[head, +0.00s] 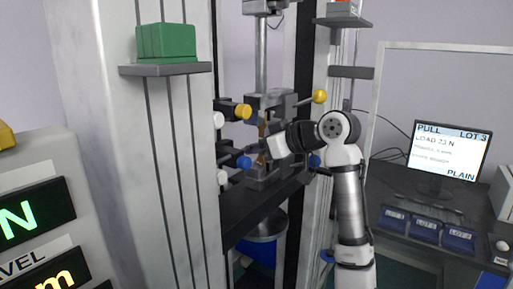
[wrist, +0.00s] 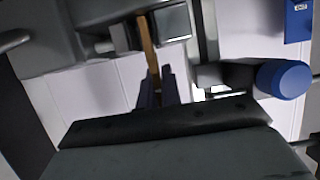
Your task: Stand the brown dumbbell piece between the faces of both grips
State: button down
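The brown dumbbell piece (wrist: 149,45) is a thin strip in the wrist view. One end lies between the metal faces of a grip (wrist: 172,24), and the other end is between my fingertips. My gripper (wrist: 156,88) appears shut on it. In the head view the piece (head: 262,129) is a small brown sliver between the upper grip (head: 270,101) and the lower grip (head: 263,173), partly hidden by my gripper (head: 268,146). The upper grip has yellow knobs (head: 243,112) and the lower one blue knobs (head: 244,162). I cannot tell whether the faces touch the piece.
A blue knob (wrist: 283,80) is close to the right of my fingers in the wrist view. Machine columns (head: 180,150) flank the grips. Green blocks (head: 166,42) sit on a left shelf (head: 165,69). A monitor (head: 447,150) and blue trays (head: 425,229) stand at right.

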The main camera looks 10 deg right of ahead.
jog(key=c, duration=1.5)
grip_release()
jog(key=b+v, duration=0.4)
jog(key=v, duration=1)
jog(key=shift+f, duration=0.1)
jog(key=shift+f, duration=0.1)
